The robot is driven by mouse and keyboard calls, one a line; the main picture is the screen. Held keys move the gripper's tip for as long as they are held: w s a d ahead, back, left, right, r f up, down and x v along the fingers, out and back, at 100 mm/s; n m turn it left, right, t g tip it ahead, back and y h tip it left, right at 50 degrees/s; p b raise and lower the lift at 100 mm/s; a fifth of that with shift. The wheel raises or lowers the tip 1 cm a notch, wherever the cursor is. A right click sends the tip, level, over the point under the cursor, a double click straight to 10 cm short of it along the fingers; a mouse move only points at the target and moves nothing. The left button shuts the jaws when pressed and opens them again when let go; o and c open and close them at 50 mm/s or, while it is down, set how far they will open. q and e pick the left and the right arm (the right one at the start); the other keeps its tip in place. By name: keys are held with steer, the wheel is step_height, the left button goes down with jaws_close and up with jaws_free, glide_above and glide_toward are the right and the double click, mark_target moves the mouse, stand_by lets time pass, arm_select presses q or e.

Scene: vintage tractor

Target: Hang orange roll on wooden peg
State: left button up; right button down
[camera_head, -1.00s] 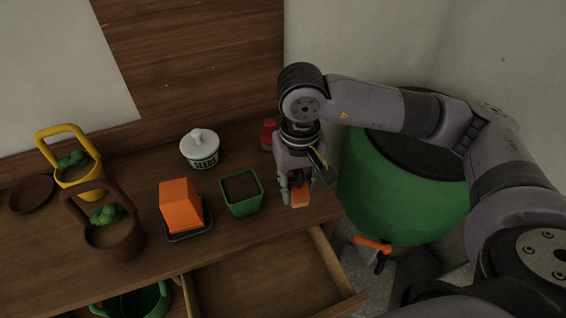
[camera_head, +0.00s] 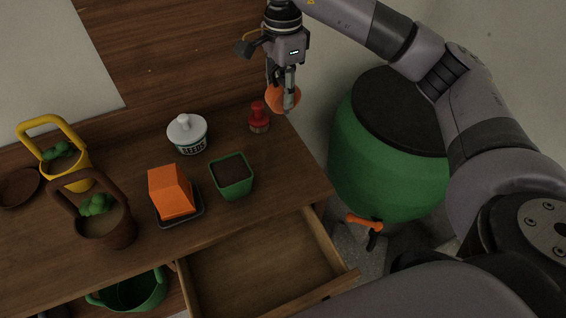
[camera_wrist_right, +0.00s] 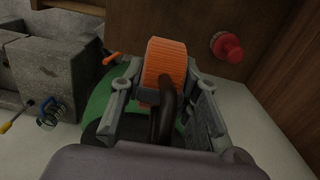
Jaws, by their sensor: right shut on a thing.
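The orange roll (camera_head: 275,98) is held upright on its edge in my right gripper (camera_head: 287,104), raised above the far right part of the wooden bench. In the right wrist view the ribbed orange roll (camera_wrist_right: 165,58) sits between the two fingers of my right gripper (camera_wrist_right: 160,88). A dark curved part in front of it hides some of its lower face. I cannot make out the wooden peg in either view. My left gripper is not in view.
A red-handled stamp (camera_head: 259,116) stands below the roll, near a seeds jar (camera_head: 188,135). A green pot (camera_head: 232,178) and an orange block (camera_head: 171,190) are nearer. An open drawer (camera_head: 262,270) juts out in front. A green barrel (camera_head: 380,165) stands right.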

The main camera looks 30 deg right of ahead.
step_height(320, 180, down, 19)
steer(key=p, duration=0.4)
steer(key=shift+f, duration=0.6)
steer(key=c, duration=1.2)
jaws_free()
steer(key=shift+r, duration=0.1)
